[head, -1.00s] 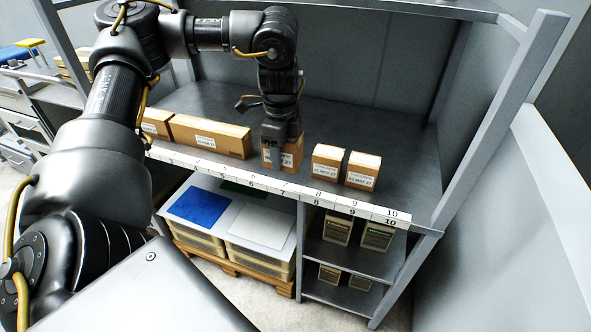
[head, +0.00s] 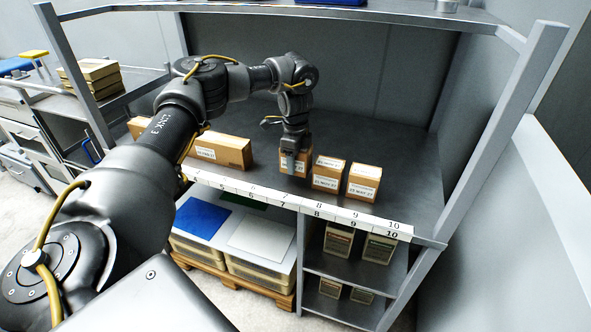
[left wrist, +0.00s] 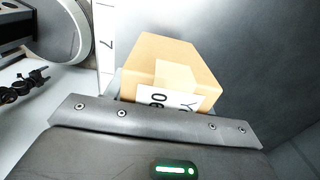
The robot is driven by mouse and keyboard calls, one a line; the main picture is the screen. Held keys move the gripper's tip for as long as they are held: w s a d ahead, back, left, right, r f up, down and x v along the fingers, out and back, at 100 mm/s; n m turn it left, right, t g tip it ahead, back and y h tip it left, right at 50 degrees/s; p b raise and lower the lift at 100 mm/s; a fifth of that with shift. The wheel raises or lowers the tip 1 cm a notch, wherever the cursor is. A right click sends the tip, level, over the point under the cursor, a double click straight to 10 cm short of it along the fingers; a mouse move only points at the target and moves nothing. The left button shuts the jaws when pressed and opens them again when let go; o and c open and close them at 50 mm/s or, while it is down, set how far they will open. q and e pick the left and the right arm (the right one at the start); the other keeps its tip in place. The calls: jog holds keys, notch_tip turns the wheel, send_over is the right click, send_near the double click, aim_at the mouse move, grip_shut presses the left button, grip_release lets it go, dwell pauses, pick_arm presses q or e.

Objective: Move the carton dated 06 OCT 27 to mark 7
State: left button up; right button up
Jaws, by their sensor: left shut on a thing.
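My left gripper (head: 291,170) is shut on a small brown carton (head: 305,160) over the front part of the shelf board. The gripper hides much of its front in the head view. In the left wrist view the carton (left wrist: 190,65) shows tape and a white label with "06" readable; the rest of the date is cut off. I cannot tell whether its base touches the board. The white number strip (head: 319,205) runs along the shelf's front edge; mark 7 (left wrist: 109,44) shows beside the carton in the left wrist view. My right gripper is not in view.
Two small cartons (head: 328,172) (head: 364,181) stand close to the right of the held one, behind marks 8 and 9. A long carton (head: 226,150) lies to the left, with a clear gap between. Shelf posts (head: 490,130) and an upper shelf frame the space.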

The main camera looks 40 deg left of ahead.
aim_at(296, 168)
pick_arm(q)
jog(key=shift+w+a+f, duration=0.1)
jog(key=shift+w+f, duration=0.05)
jog(key=shift+f, duration=0.4)
notch_tip(296, 168, down, 3)
jog(key=shift+r+p, duration=0.15)
jog(key=shift+p, duration=0.2)
jog(key=o, duration=1.1)
jog(key=shift+c, duration=0.2)
jog(key=shift+r, duration=0.1)
notch_tip(296, 168, up, 12)
jog(key=shift+p, duration=0.4)
